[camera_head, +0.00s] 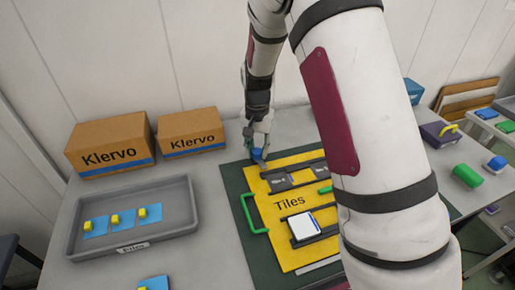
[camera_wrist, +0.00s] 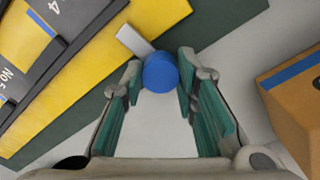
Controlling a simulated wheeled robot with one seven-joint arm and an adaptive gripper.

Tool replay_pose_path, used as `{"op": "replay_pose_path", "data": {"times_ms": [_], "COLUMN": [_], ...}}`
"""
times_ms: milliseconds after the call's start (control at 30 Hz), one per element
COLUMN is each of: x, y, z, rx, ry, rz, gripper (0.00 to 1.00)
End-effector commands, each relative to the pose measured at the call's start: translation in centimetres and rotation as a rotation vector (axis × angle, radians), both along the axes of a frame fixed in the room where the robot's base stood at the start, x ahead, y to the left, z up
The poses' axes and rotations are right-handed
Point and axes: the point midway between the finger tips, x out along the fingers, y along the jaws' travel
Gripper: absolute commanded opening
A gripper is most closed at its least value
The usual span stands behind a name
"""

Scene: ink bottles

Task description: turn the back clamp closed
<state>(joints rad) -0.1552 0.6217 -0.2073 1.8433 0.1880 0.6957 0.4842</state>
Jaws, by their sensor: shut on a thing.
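The back clamp has a round blue knob (camera_wrist: 160,72) and a pale grey bar (camera_wrist: 134,40). It stands at the back left corner of the yellow "Tiles" board (camera_head: 277,221); its knob also shows in the head view (camera_head: 257,155).
A green handle (camera_head: 249,215) rises at the board's left side. A grey tray (camera_head: 187,190) with blue-and-yellow pieces is to the left. Two "Klervo" boxes (camera_head: 110,145) (camera_head: 190,133) stand behind it. A white-topped block (camera_head: 303,226) sits on the board. My arm hides the board's right side.

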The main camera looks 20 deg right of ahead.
Motion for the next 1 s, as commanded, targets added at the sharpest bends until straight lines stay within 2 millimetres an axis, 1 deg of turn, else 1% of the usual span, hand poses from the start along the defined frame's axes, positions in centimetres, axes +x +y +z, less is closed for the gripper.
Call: {"op": "replay_pose_path", "data": {"times_ms": [300, 867, 900, 967, 1000], "x": [-0.01, 0.03, 0.03, 0.03, 0.03], "y": [0.08, 0.05, 0.05, 0.05, 0.05], "z": [-0.01, -0.01, -0.01, -0.01, -0.01], "rx": [0.001, 0.001, 0.001, 0.001, 0.001], "ry": [0.001, -0.001, -0.001, -0.001, -0.001], "rz": [-0.128, -0.158, -0.158, -0.158, -0.158], "gripper": [0.0, 0.0, 0.32, 0.46, 0.48]}}
